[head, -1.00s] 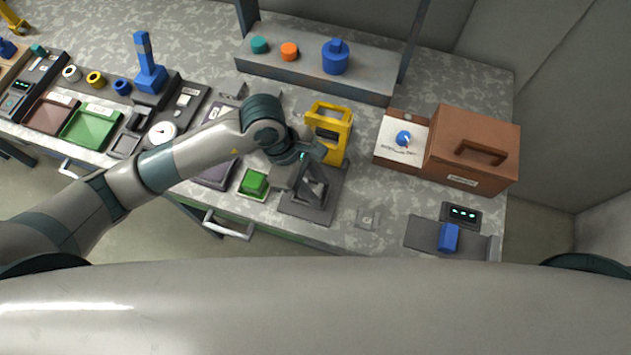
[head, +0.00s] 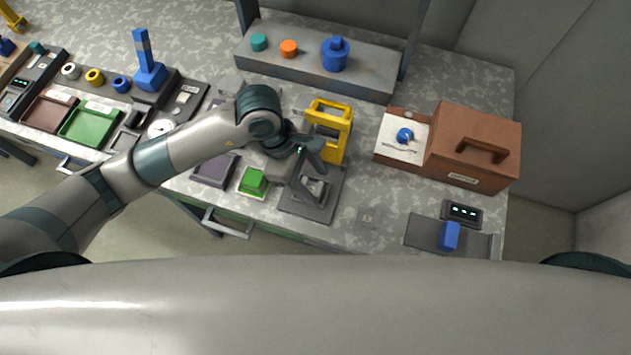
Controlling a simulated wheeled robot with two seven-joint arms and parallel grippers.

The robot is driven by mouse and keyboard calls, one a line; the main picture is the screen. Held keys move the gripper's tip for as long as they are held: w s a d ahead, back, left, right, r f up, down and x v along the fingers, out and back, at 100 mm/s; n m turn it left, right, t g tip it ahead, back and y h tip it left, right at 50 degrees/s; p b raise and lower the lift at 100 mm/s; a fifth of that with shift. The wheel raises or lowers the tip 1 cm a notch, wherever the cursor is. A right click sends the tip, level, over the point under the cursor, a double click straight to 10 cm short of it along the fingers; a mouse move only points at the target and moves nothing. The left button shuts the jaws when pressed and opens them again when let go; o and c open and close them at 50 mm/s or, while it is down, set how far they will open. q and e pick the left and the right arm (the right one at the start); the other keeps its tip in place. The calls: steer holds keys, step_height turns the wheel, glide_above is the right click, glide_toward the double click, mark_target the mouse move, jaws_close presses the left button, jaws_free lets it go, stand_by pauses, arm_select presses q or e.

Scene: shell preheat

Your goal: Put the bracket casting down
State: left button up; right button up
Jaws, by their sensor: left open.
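The grey bracket casting (head: 314,188) appears to be the small light-grey part that rests on the dark plate (head: 322,215) near the front of the bench. My left gripper (head: 307,172) is open, just above and behind the casting. The jaws partly hide the casting, and I cannot tell whether a finger still touches it. My right gripper is out of view.
A yellow frame (head: 328,130) stands right behind the plate, close to my gripper. A brown box (head: 474,146) with a handle and a blue block (head: 449,236) are to the right. A shelf (head: 310,78) stands behind.

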arm_select(q)
steer(key=b+v, duration=0.3)
steer(key=v, duration=0.7)
steer(key=shift+a+r, duration=0.15)
steer(key=shift+r, duration=0.1)
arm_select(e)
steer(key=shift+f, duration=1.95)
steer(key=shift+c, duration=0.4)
